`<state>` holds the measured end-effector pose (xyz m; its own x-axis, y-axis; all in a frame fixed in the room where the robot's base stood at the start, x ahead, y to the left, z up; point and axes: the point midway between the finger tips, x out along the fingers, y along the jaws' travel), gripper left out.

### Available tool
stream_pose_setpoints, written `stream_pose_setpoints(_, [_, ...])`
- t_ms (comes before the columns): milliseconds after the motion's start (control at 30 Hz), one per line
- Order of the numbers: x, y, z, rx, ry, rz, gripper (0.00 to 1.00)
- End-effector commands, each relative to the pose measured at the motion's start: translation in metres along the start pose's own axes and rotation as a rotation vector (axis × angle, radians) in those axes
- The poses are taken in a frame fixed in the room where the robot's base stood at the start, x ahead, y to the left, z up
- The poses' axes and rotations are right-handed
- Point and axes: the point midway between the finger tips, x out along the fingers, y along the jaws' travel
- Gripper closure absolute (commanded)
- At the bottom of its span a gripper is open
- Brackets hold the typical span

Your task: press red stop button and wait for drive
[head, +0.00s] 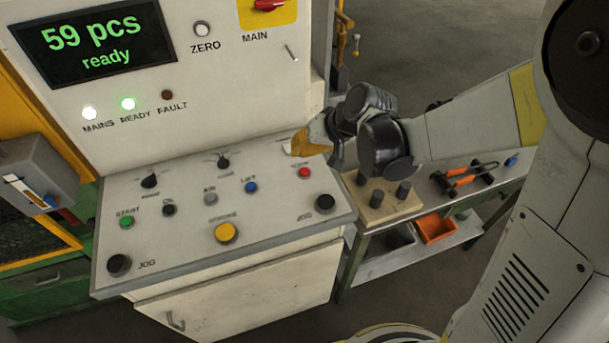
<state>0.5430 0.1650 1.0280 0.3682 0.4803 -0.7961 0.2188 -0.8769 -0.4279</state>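The red stop button (304,173) sits on the right part of the sloped control panel (180,240), its label just above it. My gripper (297,146) reaches in from the right. Its orange-brown end hangs at the panel's upper right, above and slightly left of the red button in the picture. The button is uncovered and the gripper appears apart from it. The finger gap is too small to make out. The display (93,42) reads "59 pcs ready". The MAINS lamp (90,113) and green READY lamp (128,104) are lit; the FAULT lamp (167,95) is dark.
Near the red button are a blue LIFT button (251,187), a black JOG button (325,203), a yellow button (226,232) and a green START button (127,222). A side table (420,205) with a wooden block (380,207) and tools stands right of the panel.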

Motion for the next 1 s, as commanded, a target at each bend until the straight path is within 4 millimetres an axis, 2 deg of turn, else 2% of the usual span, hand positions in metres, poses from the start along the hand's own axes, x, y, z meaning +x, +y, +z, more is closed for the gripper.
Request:
stream_pose_setpoints(33, [0.011, 0.006, 0.006, 0.000, 0.000, 0.000, 1.00])
stream_pose_setpoints(100, [0.018, 0.010, 0.010, 0.000, 0.000, 0.000, 1.00])
stream_pose_setpoints(300, [0.031, 0.017, 0.017, 0.000, 0.000, 0.000, 1.00])
stream_pose_setpoints(1000, [0.031, 0.017, 0.017, 0.000, 0.000, 0.000, 1.00])
